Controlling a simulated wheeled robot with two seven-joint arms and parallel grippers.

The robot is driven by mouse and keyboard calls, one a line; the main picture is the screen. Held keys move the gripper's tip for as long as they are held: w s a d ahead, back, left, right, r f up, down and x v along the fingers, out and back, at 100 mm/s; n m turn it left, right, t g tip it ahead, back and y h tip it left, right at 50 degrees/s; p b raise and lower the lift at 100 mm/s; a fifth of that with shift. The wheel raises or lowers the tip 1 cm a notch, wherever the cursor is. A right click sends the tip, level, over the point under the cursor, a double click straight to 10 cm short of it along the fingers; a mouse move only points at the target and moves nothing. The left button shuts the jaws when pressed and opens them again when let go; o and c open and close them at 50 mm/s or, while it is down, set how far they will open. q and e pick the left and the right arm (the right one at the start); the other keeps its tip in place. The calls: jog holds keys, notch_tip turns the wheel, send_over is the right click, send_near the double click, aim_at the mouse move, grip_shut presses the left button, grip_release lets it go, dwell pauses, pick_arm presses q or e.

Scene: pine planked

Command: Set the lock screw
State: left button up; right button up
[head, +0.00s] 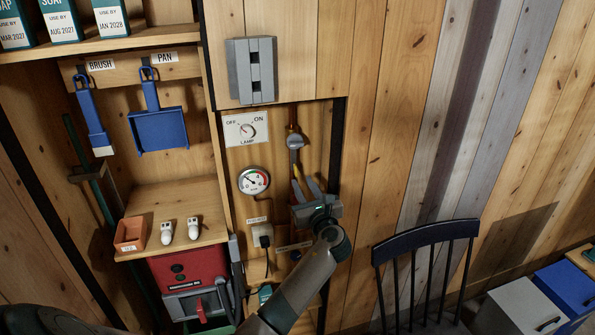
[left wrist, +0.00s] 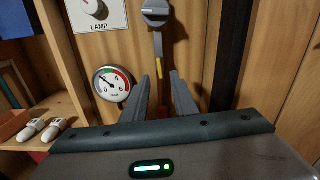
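A round grey knob with a pale bar across it (head: 295,141) sits on the wall inside the recessed panel, and it also shows at the top of the left wrist view (left wrist: 156,12). A narrow strip with a yellow mark (left wrist: 159,68) runs down below it. I cannot tell for sure which part is the lock screw. My left gripper (head: 306,184) is just below the knob, fingers pointing up at the panel; in the left wrist view its fingers (left wrist: 165,88) stand apart with nothing gripped. The strip's lower end is partly hidden behind them. My right gripper is not in view.
Left of the knob are a lamp switch (head: 246,129), a pressure gauge (head: 253,181) and a plugged socket (head: 262,233). A grey wall box (head: 251,71) hangs above. A shelf (head: 176,200) edges the panel's left side; a dark chair (head: 425,255) stands right.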

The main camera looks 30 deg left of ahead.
aim_at(296, 172)
pick_arm(q)
jog(key=shift+p+x, duration=0.7)
jog(key=shift+x, duration=2.5)
grip_shut()
